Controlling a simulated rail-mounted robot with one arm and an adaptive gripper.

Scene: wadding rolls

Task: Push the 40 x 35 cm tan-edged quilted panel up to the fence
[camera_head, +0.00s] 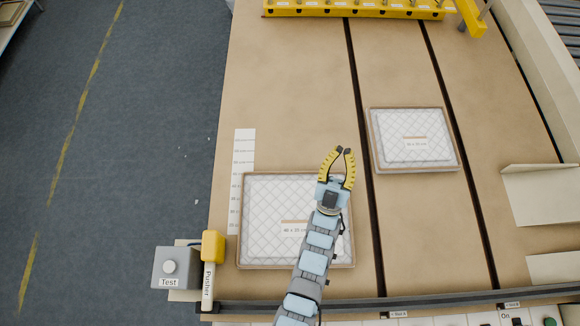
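The quilted panel labelled 40 x 35 cm (265,210) lies flat at the lower left of the table. It is white with a diamond stitch and a tan edge. My arm crosses over its right side and hides part of it and of its label. My gripper (344,151) is just beyond the panel's far right corner, its yellow-and-black fingers pointing away from me. The fingers are bowed, with a small gap between the tips, and hold nothing. A yellow bar (355,9) at the far edge may be the fence; the panel is well apart from it.
A second, smaller tan-edged quilted panel (413,139) lies to the right, beyond a dark slot. A white scale strip (243,150) runs beside the first panel. A yellow-topped pusher (213,246) and a grey test box (174,267) stand lower left. The table's far middle is clear.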

